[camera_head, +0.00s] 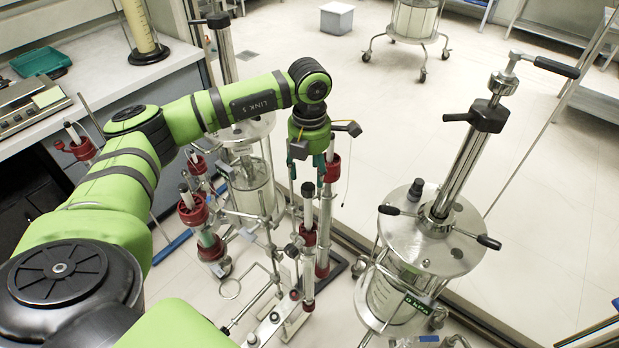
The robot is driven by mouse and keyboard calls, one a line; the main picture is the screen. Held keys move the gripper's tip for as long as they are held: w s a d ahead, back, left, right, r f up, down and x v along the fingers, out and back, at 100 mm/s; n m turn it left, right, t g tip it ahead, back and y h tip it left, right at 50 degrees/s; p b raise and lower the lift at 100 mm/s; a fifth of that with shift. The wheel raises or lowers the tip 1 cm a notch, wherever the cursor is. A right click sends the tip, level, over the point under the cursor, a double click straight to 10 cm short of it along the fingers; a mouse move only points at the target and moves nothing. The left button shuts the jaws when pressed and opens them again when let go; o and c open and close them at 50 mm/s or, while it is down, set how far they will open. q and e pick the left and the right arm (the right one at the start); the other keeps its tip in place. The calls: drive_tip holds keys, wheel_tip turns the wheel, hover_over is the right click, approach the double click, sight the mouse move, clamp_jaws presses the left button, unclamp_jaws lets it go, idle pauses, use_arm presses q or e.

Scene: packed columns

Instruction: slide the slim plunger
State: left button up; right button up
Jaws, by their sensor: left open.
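A slim plunger (308,207) with a dark knob on top stands upright from a red-collared slim column (308,237) in the middle of the view. My left gripper (307,178) points down just above this knob, and its jaws are open. Its fingertips look to be on either side of the knob's line, but I cannot tell the gap in depth. Another red-collared column (332,170) stands just behind and to the right, partly hidden by the gripper. My right gripper does not show.
A large steel column (430,250) with a tall shaft and handles stands at right. More slim columns with red collars (193,211) stand left of the gripper. A bench (110,62) holds a scale (30,105) and a green tray (40,62).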

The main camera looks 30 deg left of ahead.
use_arm(q)
wheel_tip(320, 180, up, 8)
drive_tip(key=shift+d, duration=0.1)
idle(0.6)
